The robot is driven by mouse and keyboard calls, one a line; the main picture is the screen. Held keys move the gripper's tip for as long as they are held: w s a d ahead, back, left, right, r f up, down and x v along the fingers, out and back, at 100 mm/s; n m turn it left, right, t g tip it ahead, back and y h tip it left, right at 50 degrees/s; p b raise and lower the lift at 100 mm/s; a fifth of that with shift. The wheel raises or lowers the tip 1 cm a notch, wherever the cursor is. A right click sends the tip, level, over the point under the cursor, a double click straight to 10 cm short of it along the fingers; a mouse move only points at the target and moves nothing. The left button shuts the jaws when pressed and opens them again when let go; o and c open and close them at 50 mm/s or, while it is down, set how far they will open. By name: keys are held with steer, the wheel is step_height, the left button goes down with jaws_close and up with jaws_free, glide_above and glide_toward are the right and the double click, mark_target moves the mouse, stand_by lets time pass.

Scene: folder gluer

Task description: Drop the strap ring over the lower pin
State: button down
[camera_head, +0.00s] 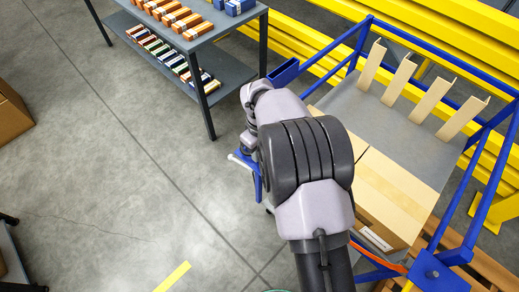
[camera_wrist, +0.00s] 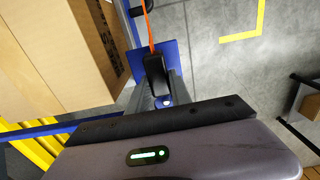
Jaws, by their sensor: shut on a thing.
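In the wrist view my gripper (camera_wrist: 155,68) shows as dark fingers reaching away from the wrist. It is shut at the end of an orange strap (camera_wrist: 149,25), which runs from the fingertips to the top edge. The ring itself is hidden between or behind the fingers. A blue plate (camera_wrist: 173,50) lies behind the fingertips; I cannot make out the lower pin on it. In the head view my arm hides the gripper, and a piece of the orange strap (camera_head: 384,262) shows right of my arm, beside the blue frame.
A large cardboard box (camera_head: 390,193) sits in the blue frame (camera_head: 482,205) on the right; it fills the left of the wrist view (camera_wrist: 45,55). Yellow rails (camera_head: 440,25) run behind. A shelf rack (camera_head: 228,72) with small boxes stands at the upper left. Grey floor is open at left.

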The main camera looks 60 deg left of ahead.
steer(key=shift+f+b, duration=0.55)
steer(key=shift+f, duration=0.5)
steer(key=c, duration=1.1)
jaws_free()
steer(key=shift+r, duration=0.15)
step_height(320, 180, up, 17)
steer(key=p, duration=0.5)
steer(key=shift+r, duration=0.15)
